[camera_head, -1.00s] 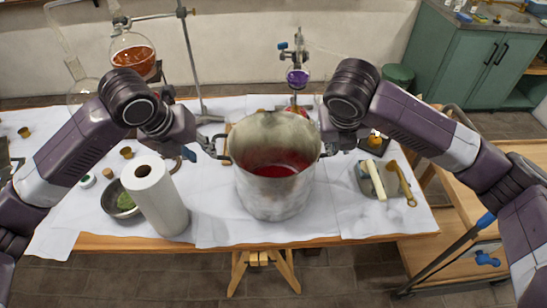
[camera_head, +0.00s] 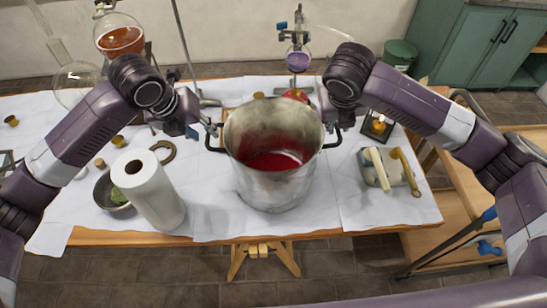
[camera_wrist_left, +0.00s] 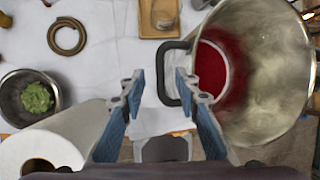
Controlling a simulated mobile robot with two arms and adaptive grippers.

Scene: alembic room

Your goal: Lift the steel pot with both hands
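The steel pot (camera_head: 275,185) stands upright on the white cloth at the table's middle, with red inside and a dark handle on each side. Its left handle (camera_head: 212,142) also shows in the left wrist view (camera_wrist_left: 163,82). My left gripper (camera_head: 197,127) is beside this handle. In the left wrist view its fingers (camera_wrist_left: 160,92) are open and apart, with the handle's outer bar appearing between the fingertips; I cannot tell the depth gap. My right gripper (camera_head: 330,120) is by the right handle (camera_head: 333,138), mostly hidden behind its own wrist, so its fingers cannot be judged.
A paper towel roll (camera_head: 150,190) and a bowl with green stuff (camera_head: 113,190) stand left of the pot. A tray with two pale tools (camera_head: 388,170) and a lit burner (camera_head: 378,125) are at right. Glass flasks on stands (camera_head: 298,60) are behind.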

